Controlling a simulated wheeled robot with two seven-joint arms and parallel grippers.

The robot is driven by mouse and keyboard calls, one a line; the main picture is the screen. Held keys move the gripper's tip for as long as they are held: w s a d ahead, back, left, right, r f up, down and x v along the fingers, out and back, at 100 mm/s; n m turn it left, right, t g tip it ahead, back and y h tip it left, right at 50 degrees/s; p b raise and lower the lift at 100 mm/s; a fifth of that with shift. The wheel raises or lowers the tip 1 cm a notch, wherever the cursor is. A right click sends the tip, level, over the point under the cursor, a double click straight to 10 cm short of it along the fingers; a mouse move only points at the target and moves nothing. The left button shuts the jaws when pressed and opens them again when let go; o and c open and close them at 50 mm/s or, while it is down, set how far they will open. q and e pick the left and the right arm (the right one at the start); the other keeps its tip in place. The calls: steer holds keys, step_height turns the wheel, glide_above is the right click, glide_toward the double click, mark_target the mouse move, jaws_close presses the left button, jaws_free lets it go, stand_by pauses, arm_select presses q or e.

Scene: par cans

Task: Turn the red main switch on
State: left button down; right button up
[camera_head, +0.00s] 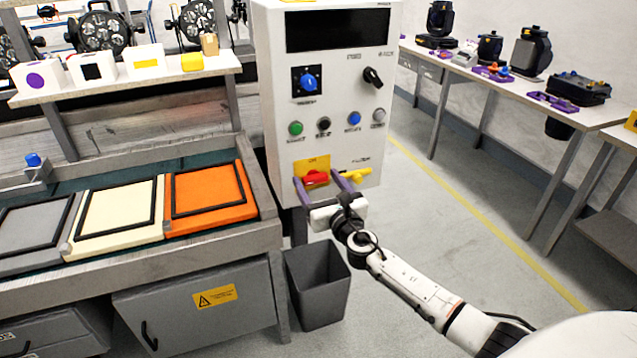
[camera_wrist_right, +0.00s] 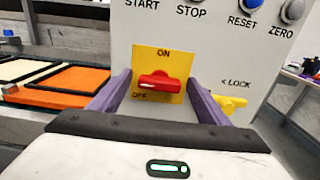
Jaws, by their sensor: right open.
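The red main switch (camera_head: 316,177) is a red handle on a yellow plate (camera_head: 312,163) low on the front of the white control cabinet (camera_head: 330,135). In the right wrist view the switch (camera_wrist_right: 160,82) lies roughly level, between the ON label above and the OFF label at lower left. My right gripper (camera_head: 321,182) is open, with its purple fingers on either side of the switch; I cannot tell whether they touch it. A yellow lock lever (camera_wrist_right: 232,103) sits right of the plate, close to the right finger. My left gripper is not in view.
The cabinet also carries a blue knob (camera_head: 309,82), a black selector (camera_head: 373,77) and a row of buttons. A grey bin (camera_head: 318,284) stands below. A workbench with coloured trays (camera_head: 208,197) is at left; a table of lamps (camera_head: 530,90) is at right. The floor between is clear.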

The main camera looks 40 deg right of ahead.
steer(key=c, duration=1.1)
steer(key=shift+o, duration=0.2)
steer(key=shift+m, duration=0.3)
steer(key=m+b, duration=0.1)
steer(key=m, duration=0.3)
steer(key=shift+f+b, duration=0.2)
steer(key=shift+b, duration=0.2)
steer(key=m+b, duration=0.1)
steer(key=m, duration=0.4)
steer(key=shift+s+d, duration=0.1)
steer(key=shift+d, duration=0.05)
steer(key=m+b, duration=0.1)
steer(key=m, duration=0.3)
steer(key=shift+f, duration=0.1)
steer(key=shift+m, duration=2.4)
